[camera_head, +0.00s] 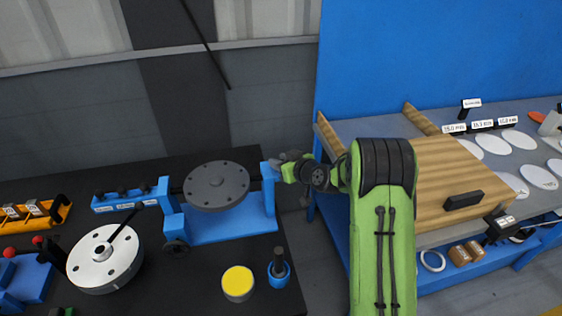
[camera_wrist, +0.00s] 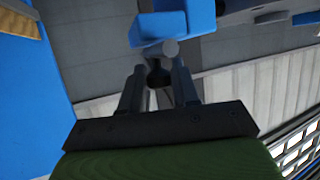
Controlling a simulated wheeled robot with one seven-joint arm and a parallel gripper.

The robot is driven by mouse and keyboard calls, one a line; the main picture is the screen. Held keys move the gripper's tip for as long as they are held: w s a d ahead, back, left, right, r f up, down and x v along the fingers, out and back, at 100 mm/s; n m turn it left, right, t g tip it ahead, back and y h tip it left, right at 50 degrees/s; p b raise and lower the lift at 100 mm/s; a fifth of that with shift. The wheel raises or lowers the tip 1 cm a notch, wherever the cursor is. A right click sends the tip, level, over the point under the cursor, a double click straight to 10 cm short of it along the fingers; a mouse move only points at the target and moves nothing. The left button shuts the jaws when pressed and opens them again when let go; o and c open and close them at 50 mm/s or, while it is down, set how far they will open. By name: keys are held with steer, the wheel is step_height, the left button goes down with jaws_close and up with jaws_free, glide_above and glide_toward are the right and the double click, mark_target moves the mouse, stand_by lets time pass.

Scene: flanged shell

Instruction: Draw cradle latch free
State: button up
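The blue cradle (camera_head: 232,222) stands on the black bench and holds a round grey flanged disc (camera_head: 216,185), tilted, between its two uprights. My gripper (camera_head: 278,162) is at the top of the cradle's right upright. In the wrist view the fingers of my gripper (camera_wrist: 158,72) stand apart, pointing at a blue cradle part (camera_wrist: 160,27). A short grey round pin end (camera_wrist: 170,47), possibly the latch, shows just beyond the fingertips. A dark round shape lies between the fingers; I cannot tell whether they touch it. The head view is too small to show the latch clearly.
A side table with a wooden board (camera_head: 440,180) is at right. A blue rack (camera_head: 122,199) is left.

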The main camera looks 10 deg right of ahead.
jaws_close()
steer(key=shift+w+b, duration=0.45)
steer(key=shift+w, duration=1.2)
steer(key=shift+r, duration=0.15)
steer(key=shift+o, duration=2.3)
jaws_free()
steer(key=shift+o, duration=1)
steer(key=shift+w, duration=0.1)
